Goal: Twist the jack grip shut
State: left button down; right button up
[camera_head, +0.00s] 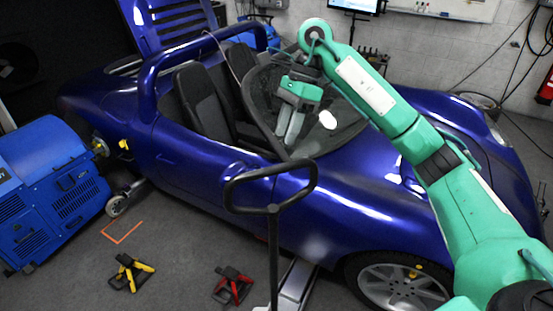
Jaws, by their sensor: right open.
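The jack grip (272,209) is a black closed loop handle at the top of a dark upright pole, near the middle of the head view. The pole runs down to a pale floor jack (297,282) that reaches under the side of the blue car. My right gripper (287,140) is open and empty, with its fingers pointing down. In the picture it is above and slightly right of the grip, apart from it, in front of the car's windscreen. My left gripper is not in view.
The blue open-top car (350,205) fills the middle behind the jack. A blue machine (50,190) stands at the left. A yellow-and-black stand (131,272) and a red-and-black stand (232,286) sit on the floor left of the jack. Floor between them is clear.

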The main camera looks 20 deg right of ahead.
jog(key=p+x, duration=0.2)
jog(key=x, duration=0.6)
jog(key=shift+a, duration=0.1)
grip_shut()
